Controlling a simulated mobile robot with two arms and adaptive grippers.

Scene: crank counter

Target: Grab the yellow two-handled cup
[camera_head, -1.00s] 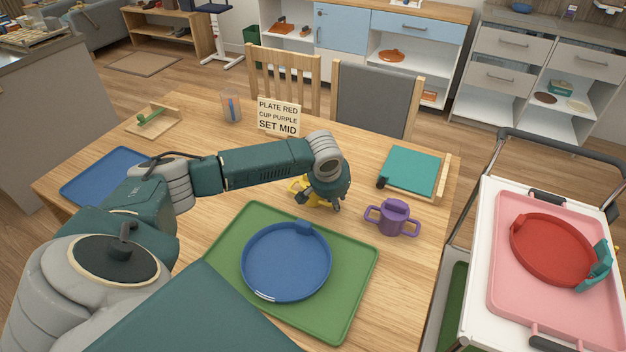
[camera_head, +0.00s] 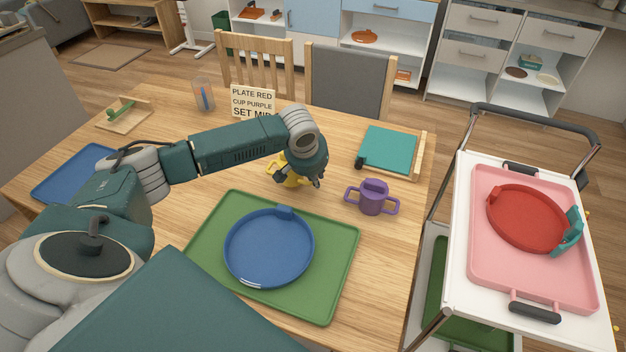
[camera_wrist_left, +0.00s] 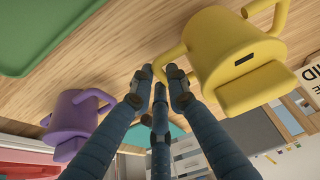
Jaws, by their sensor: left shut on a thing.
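The yellow two-handled cup (camera_head: 290,175) is on the wooden table, partly hidden behind my left gripper (camera_head: 314,182) in the head view. In the left wrist view the cup (camera_wrist_left: 235,45) appears large at the upper right, tilted in the picture, with one handle (camera_wrist_left: 172,54) running to my fingertips. My left gripper (camera_wrist_left: 160,85) is shut on that handle. Whether the cup's base touches the table cannot be told. My right gripper is not in view.
A purple two-handled cup (camera_head: 374,200) stands right of my gripper. In front, a blue plate (camera_head: 268,250) lies on a green tray (camera_head: 335,290). A trolley at right holds a red plate (camera_head: 525,218) on a pink tray (camera_head: 560,285).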

